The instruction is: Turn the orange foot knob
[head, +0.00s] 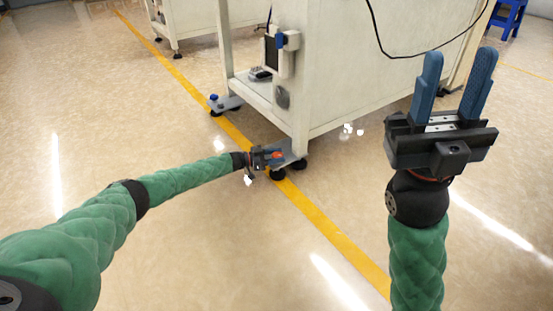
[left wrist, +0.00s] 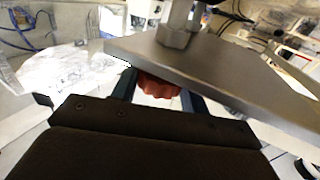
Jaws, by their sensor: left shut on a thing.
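The orange foot knob (head: 277,155) is at the lower front corner of the white machine, by its foot plate, in the head view. In the left wrist view the knob (left wrist: 159,86) shows as a ridged red-orange piece beneath a grey metal plate (left wrist: 215,62). My left gripper (head: 272,155) is low at that corner, its blue fingers on both sides of the knob and shut on it. The plate hides part of the knob and fingers. My right gripper (head: 454,85) is raised at the right, fingers apart, empty and far from the knob.
The white machine (head: 370,75) stands above the knob. Another foot with a blue knob (head: 214,98) is further back left. A yellow floor line (head: 330,228) passes under the corner. A black cable (head: 400,55) hangs on the machine. The floor in front is clear.

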